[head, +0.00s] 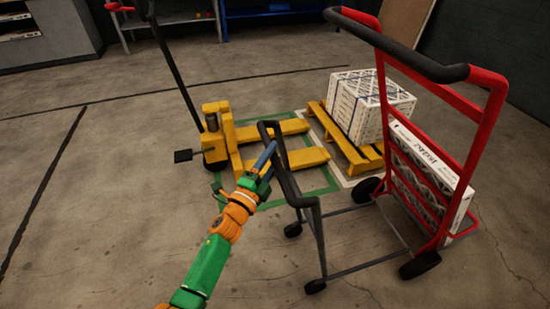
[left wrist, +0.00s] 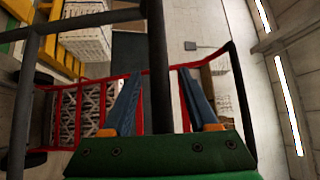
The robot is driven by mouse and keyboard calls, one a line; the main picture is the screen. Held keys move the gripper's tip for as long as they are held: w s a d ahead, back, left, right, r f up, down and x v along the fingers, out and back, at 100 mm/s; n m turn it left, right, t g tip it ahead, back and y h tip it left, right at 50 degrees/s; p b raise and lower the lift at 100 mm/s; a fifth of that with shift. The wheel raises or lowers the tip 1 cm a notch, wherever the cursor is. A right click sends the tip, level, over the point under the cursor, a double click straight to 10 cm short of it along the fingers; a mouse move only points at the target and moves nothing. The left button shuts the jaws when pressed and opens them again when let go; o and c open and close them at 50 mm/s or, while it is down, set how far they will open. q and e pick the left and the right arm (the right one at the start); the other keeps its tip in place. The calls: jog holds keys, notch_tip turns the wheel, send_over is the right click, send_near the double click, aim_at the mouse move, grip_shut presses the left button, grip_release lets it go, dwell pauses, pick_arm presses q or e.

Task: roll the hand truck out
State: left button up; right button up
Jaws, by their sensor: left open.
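The hand truck (head: 478,125) stands at the right in the head view. It has a red upright frame, a black top handle, and a grey lower frame on black wheels. A second black handle (head: 289,182) rises on its left side. White boxed filters (head: 432,165) stand on it against the red frame. My left gripper (head: 264,160) is beside this second handle, its blue fingers open. In the left wrist view, a black bar (left wrist: 158,65) runs between the two spread fingers; contact cannot be told. The red frame (left wrist: 95,80) shows behind. My right gripper is not in view.
A yellow pallet jack (head: 235,140) stands on a green-outlined floor area, left of the hand truck. A yellow pallet (head: 345,150) bears a strapped white box (head: 368,103) behind the truck. Shelving lines the back. The concrete floor in front and at left is clear.

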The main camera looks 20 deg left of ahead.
pick_arm(q)
jog(key=shift+w+d, duration=0.1)
jog(key=shift+w, duration=0.1)
grip_shut()
dwell(1.3)
